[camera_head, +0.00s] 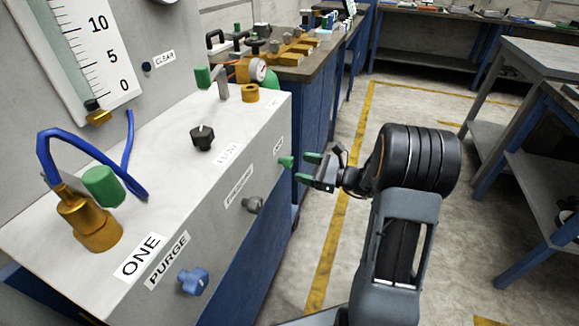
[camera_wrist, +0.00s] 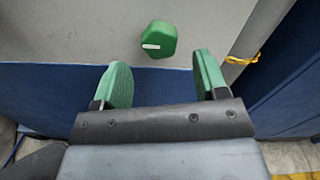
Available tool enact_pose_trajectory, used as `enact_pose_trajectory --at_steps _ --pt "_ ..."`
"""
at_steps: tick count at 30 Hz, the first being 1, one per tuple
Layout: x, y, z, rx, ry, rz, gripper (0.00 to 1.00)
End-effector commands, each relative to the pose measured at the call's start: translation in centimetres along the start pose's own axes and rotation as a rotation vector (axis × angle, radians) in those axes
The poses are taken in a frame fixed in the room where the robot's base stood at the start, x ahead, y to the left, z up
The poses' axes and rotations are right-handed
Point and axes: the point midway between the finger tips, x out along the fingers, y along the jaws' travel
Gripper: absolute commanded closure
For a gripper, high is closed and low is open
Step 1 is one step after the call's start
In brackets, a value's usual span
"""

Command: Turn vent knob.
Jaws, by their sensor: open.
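A green knob (camera_head: 286,161) sticks out from the front face of the grey panel box (camera_head: 140,285), near its right end. The small label above it is too small to read. In the wrist view the green knob (camera_wrist: 163,37) is seen face on, with a white mark pointing left. My gripper (camera_head: 307,168) has green fingers and is open, just in front of the knob and apart from it. In the wrist view the knob lies beyond and between the open fingertips of my gripper (camera_wrist: 161,62), with nothing between them.
The same face carries a blue knob (camera_head: 193,281) by the PURGE label and a grey knob (camera_head: 253,205). A black knob (camera_head: 202,137), a green-handled lever (camera_head: 204,77) and brass fittings stand on top. The floor (camera_head: 335,250) to the right is clear up to a grey table (camera_head: 545,60).

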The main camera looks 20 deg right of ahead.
Motion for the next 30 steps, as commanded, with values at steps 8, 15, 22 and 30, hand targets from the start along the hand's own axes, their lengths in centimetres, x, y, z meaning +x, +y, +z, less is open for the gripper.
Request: enact_pose_trajectory --at_steps 8,15,22,30 --pt "4.0 0.1 -0.1 -0.001 0.000 0.002 0.33" --pt "5.3 0.0 0.0 -0.001 0.000 0.001 0.33" --pt "5.5 0.0 0.0 -0.001 0.001 0.001 0.33" --pt "5.4 0.0 0.0 -0.001 0.001 0.001 0.52"
